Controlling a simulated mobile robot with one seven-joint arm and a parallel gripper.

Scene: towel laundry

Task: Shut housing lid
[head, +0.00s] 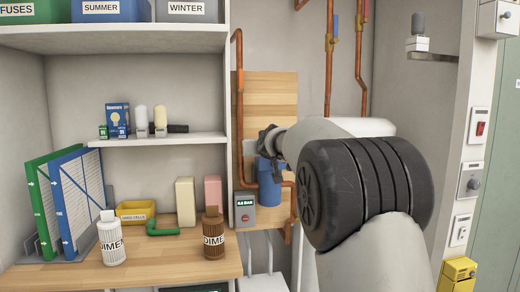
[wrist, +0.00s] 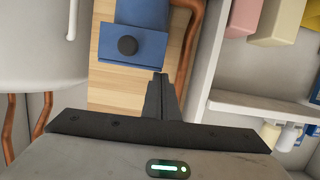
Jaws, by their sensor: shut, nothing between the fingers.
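The blue housing (head: 268,188) is mounted on a wooden board at the wall, among copper pipes. Its upper part is hidden behind my gripper in the head view. In the wrist view, a flat blue plate with a round black knob (wrist: 128,46), which looks like the lid, sits against the blue body (wrist: 143,12). I cannot tell whether it is fully closed. My gripper (head: 266,150) is at the top of the housing. In the wrist view, its fingers (wrist: 160,82) are together and empty, close beside the plate's edge. I cannot tell whether they touch it.
Copper pipes (head: 239,90) run close beside the housing. A grey gauge box (head: 244,212) hangs below left. A brown bottle (head: 213,236) and a white bottle (head: 111,240) stand on the wooden counter (head: 170,262). A shelf wall stands left of the board.

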